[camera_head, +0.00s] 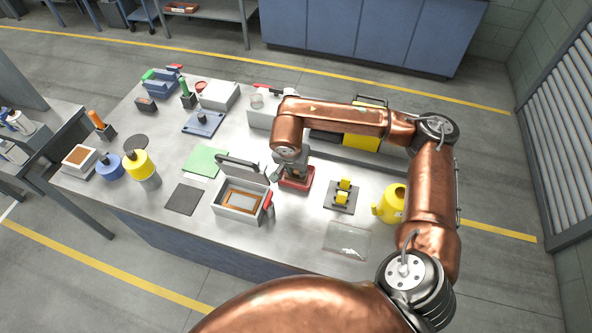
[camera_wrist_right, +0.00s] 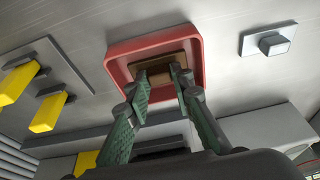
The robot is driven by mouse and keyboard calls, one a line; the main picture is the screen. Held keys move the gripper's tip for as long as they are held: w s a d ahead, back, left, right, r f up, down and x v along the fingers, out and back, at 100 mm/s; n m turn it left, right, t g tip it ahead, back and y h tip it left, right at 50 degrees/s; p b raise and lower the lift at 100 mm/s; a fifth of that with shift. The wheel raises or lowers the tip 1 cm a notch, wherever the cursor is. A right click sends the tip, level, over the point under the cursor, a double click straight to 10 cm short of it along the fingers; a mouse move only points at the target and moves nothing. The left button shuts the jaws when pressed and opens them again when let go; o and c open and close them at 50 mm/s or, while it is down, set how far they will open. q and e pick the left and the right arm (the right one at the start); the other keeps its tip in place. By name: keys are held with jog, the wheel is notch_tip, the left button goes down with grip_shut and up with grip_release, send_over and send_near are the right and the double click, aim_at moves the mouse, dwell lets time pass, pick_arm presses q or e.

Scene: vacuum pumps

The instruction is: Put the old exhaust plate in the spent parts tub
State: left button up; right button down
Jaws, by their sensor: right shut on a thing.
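The red tub (camera_head: 297,185) stands on the bench right of the open grey pump box; its red rim and floor also show in the right wrist view (camera_wrist_right: 196,50). My right gripper (camera_wrist_right: 161,72) is over the tub with its fingers shut on a small brown plate (camera_wrist_right: 160,63), which looks like the old exhaust plate. The plate appears within the tub's outline; I cannot tell if it touches the floor. In the head view the wrist and fingers hide part of the tub and the plate. My left gripper is not in view.
The open pump box (camera_head: 237,208) with a raised lid stands just left of the tub. A dark plate with yellow blocks (camera_head: 341,196), a yellow can (camera_head: 390,205) and a clear tray (camera_head: 347,240) are to the right. A green mat (camera_head: 204,160) lies left.

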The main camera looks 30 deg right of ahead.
jog(key=shift+f, duration=0.2)
jog(key=c, duration=1.6)
grip_release()
jog(key=v, duration=1.2)
grip_shut()
